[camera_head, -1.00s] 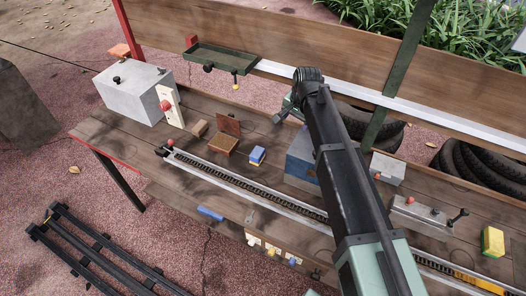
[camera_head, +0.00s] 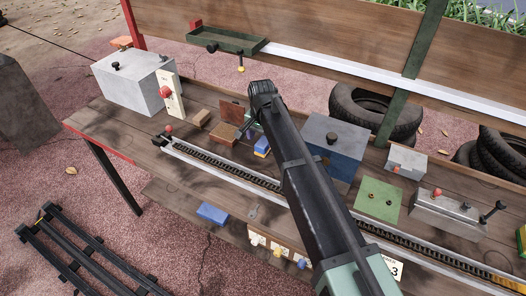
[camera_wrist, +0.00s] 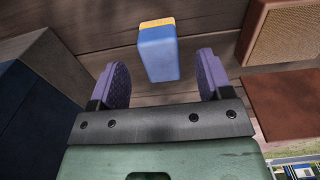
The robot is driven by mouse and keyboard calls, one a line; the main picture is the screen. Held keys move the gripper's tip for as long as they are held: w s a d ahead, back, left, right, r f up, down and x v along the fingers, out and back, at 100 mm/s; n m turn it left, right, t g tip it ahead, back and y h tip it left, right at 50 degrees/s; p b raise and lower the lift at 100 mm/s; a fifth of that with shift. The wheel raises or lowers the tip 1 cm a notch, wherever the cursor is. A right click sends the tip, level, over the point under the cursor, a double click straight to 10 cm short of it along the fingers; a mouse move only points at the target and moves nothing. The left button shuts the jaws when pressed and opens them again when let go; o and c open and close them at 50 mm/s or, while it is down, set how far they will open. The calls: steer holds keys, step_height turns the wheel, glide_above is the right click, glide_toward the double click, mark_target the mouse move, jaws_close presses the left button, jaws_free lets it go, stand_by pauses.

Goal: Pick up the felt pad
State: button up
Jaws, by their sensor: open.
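A small block with a blue body and a yellow layer (camera_head: 262,146) lies on the wooden bench; it is the likeliest felt pad, but its material cannot be told. My arm partly covers it in the head view. In the wrist view the blue and yellow block (camera_wrist: 158,52) shows between and beyond the fingertips, with gaps on both sides. My gripper (camera_wrist: 162,68) has its two purple fingers apart and holds nothing. In the head view my gripper (camera_head: 247,126) is beside the block, partly hidden by my arm.
A brown box with a raised reddish lid (camera_head: 223,135) and a tan block (camera_head: 200,117) are left of the block. A blue-grey box (camera_head: 335,145) stands to its right. A toothed rail (camera_head: 225,166) runs along the front. A green plate (camera_head: 378,198) lies farther right.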

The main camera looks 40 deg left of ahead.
mark_target(262, 143)
step_height(262, 143, down, 5)
steer(key=b, duration=0.4)
steer(key=shift+f+b, duration=0.15)
steer(key=shift+b, duration=0.25)
steer(key=shift+r, duration=0.25)
steer(key=c, duration=1.1)
step_height(262, 143, up, 20)
steer(key=p, duration=2)
steer(key=shift+p, duration=0.3)
steer(key=o, duration=0.5)
steer(key=c, duration=0.3)
steer(key=shift+a, duration=0.1)
